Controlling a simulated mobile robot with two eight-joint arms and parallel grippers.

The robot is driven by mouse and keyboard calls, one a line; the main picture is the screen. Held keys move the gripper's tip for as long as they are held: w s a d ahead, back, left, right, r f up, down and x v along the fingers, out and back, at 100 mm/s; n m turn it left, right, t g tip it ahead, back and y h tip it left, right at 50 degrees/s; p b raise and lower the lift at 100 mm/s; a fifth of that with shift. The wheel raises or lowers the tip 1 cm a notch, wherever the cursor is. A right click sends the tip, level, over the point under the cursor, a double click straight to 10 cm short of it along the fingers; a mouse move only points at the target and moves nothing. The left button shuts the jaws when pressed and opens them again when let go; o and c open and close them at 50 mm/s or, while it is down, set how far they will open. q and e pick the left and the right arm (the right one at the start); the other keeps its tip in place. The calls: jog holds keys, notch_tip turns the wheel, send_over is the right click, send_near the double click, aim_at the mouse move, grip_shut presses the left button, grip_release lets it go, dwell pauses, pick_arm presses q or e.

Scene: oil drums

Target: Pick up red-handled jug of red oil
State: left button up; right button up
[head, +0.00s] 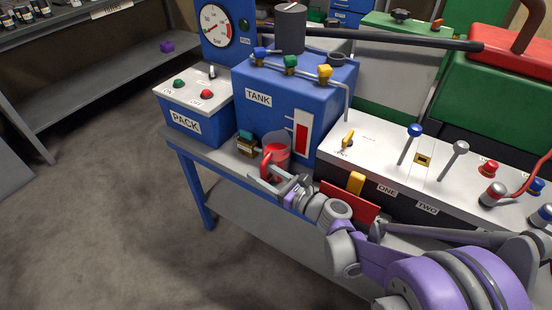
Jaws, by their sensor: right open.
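The jug of red oil (277,150) is a clear vessel with red liquid inside and a red handle (267,166) on its front left side. It stands upright on the grey bench top (213,150), in front of the blue tank (275,105). My right gripper (265,182) reaches in from the lower right. Its open fingers are at the lower part of the red handle, and I cannot tell whether they touch it. My left gripper is not in view.
A small brown block with a teal top (246,142) stands left of the jug. The blue PACK box (194,112) is further left. A white-topped control panel (440,165) with levers lies right. A red plate (348,203) is near my gripper. Open floor (110,220) lies left.

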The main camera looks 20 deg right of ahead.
jog(key=shift+c, duration=0.3)
grip_shut()
dwell(1.1)
